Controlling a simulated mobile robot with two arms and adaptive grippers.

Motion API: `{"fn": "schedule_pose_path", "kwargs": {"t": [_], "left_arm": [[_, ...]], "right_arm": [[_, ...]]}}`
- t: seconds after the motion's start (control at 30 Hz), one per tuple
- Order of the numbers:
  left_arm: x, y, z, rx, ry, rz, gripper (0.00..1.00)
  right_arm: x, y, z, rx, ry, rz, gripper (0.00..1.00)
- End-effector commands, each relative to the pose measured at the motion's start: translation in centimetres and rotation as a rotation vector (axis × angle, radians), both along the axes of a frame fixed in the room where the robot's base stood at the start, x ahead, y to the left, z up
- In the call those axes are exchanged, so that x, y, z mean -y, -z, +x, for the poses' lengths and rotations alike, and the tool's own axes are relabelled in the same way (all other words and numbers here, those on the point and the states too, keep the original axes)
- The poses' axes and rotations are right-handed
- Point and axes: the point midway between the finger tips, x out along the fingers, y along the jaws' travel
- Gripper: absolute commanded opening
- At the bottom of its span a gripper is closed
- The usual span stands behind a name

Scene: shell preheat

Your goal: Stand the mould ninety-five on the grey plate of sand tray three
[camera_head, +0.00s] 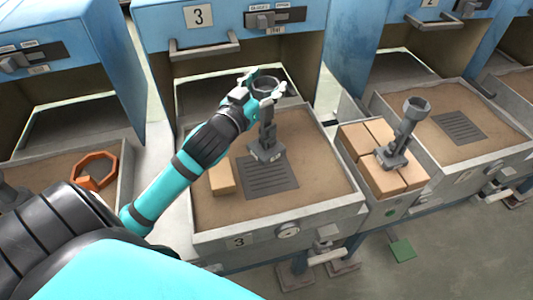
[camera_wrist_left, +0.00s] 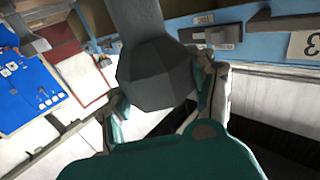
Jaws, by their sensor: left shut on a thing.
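A grey mould (camera_head: 267,128) with a cup-shaped top and a flared base is upright over sand tray three (camera_head: 340,208), marked 3 on its front. Its base is at the back part of the grey ribbed plate (camera_head: 270,185); I cannot tell whether it touches. No number is legible on it. My left gripper (camera_head: 266,88) is shut on it near its cup. In the left wrist view the fingers (camera_wrist_left: 165,95) close around a grey faceted part of the mould (camera_wrist_left: 155,70). My right gripper is not in view.
A tan block (camera_head: 222,178) lies on the sand left of the plate. Another tray with a grey plate (camera_head: 460,127) lies beyond. An orange ring (camera_head: 95,171) lies in the left tray.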

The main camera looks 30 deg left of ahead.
Motion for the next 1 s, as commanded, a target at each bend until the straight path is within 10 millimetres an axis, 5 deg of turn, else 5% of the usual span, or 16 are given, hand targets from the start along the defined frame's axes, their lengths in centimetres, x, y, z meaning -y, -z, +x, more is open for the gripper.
{"fn": "schedule_pose_path", "kwargs": {"t": [0.33, 0.7, 1.0], "left_arm": [[0.0, 5.6, -0.1, -0.002, 0.000, -0.001, 0.00], [0.1, 9.6, -0.1, 0.000, 0.001, -0.001, 0.00], [0.1, 9.8, -0.1, 0.001, 0.001, 0.000, 0.00]], "right_arm": [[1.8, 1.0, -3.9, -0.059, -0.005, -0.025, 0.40], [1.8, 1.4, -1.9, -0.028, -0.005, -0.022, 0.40], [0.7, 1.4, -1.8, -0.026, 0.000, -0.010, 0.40]]}}
